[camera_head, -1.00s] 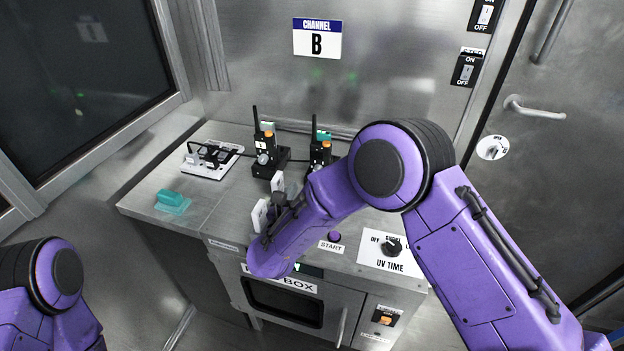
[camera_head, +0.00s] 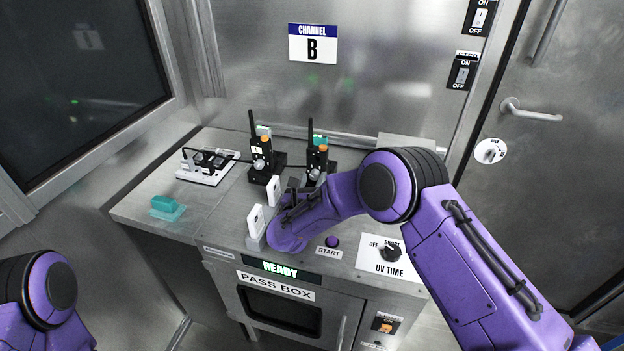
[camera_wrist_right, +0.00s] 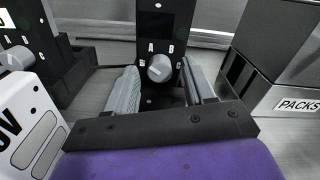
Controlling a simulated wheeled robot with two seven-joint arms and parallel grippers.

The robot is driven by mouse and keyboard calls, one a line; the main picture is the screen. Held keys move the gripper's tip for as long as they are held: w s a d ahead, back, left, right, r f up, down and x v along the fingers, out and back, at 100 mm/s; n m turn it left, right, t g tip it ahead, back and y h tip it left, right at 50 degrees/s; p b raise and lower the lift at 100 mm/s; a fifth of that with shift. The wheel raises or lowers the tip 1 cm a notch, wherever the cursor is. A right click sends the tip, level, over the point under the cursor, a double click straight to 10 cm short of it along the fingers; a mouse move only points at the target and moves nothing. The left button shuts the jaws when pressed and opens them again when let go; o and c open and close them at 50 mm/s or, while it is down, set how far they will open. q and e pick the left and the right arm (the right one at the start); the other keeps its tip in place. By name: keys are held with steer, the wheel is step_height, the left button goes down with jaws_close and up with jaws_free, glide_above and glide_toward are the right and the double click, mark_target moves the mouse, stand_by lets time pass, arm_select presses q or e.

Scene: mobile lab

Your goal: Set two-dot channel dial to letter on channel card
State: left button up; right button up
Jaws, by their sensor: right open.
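The channel card (camera_head: 313,43) on the back wall shows the letter B. Two black radios with orange knobs stand in holders on the counter, a left one (camera_head: 261,155) and a right one (camera_head: 317,157). I cannot make out which carries two dots. My left gripper is out of view.
White upright pieces (camera_head: 256,222) stand left of my right gripper. A teal block (camera_head: 164,203) and a white rack (camera_head: 206,167) are further left. A START button (camera_head: 331,241) and UV TIME knob (camera_head: 390,251) sit at the counter's front right.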

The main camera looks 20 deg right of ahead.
jaws_close()
steer(key=shift+f+m+b, duration=0.2)
steer(key=shift+m+b, duration=0.3)
steer(key=shift+b, duration=0.45)
steer(key=m+b, duration=0.2)
steer(key=b, duration=0.2)
steer(key=m+b, duration=0.3)
steer(key=b, duration=0.2)
steer(key=m+b, duration=0.2)
steer(key=b, duration=0.3)
steer(key=shift+f+m, duration=0.3)
steer(key=shift+f, duration=0.1)
steer(key=m+b, duration=0.2)
steer(key=b, duration=0.3)
steer(key=m+b, duration=0.2)
steer(key=b, duration=0.3)
steer(key=m+b, duration=0.3)
steer(key=b, duration=0.2)
steer(key=shift+r, duration=0.25)
steer(key=shift+r+m+b, duration=0.3)
steer(key=shift+m+b, duration=0.3)
steer(key=shift+b, duration=0.55)
steer(key=shift+r, duration=0.1)
jaws_free()
steer(key=shift+w, duration=0.1)
steer(key=shift+a, duration=0.1)
